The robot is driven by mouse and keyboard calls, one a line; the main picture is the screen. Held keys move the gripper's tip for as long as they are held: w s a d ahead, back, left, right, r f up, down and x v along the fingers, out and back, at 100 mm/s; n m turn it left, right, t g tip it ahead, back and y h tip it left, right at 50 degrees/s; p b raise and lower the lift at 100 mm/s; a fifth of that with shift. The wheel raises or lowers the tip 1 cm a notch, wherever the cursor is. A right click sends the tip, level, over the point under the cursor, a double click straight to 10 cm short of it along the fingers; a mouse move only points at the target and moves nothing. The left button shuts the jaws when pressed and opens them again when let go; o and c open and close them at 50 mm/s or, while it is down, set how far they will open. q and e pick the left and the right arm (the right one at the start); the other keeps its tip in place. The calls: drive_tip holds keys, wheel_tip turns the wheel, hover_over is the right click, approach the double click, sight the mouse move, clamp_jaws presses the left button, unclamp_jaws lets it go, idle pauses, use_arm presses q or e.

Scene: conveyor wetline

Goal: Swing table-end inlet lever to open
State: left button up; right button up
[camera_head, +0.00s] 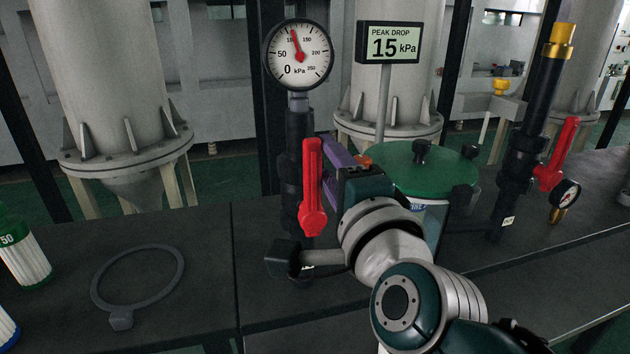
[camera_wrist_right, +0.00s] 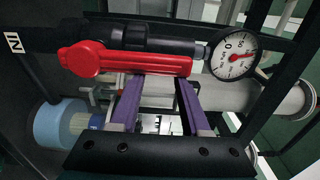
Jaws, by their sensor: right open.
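The red inlet lever (camera_head: 312,185) stands upright along a black vertical pipe, its round hub at the bottom. It also shows in the right wrist view (camera_wrist_right: 125,65), lying along the black pipe beside an "IN" label (camera_wrist_right: 15,42). My right gripper (camera_head: 335,160) is just right of the lever. Its two purple fingers (camera_wrist_right: 158,84) are apart and empty between, with tips at the lever's handle edge. I cannot tell whether they touch it. My left gripper is not in view.
A round gauge (camera_head: 298,54) tops the inlet pipe. A display (camera_head: 388,44) reads 15 kPa. A green-lidded vessel (camera_head: 410,165) stands behind my right arm. Another red lever (camera_head: 556,165) is on the right pipe. A grey ring (camera_head: 166,252) and bottles (camera_head: 22,252) sit left.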

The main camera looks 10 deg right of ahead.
drive_tip(key=s+p, duration=0.1)
drive_tip(key=s, duration=0.2)
drive_tip(key=s+a+p, duration=0.1)
drive_tip(key=s, duration=0.1)
drive_tip(key=shift+s+f+p, duration=0.25)
drive_tip(key=shift+s+p, duration=0.05)
drive_tip(key=shift+p, duration=0.05)
drive_tip(key=shift+s+d, duration=0.25)
drive_tip(key=shift+s, duration=0.55)
drive_tip(key=shift+p, duration=0.3)
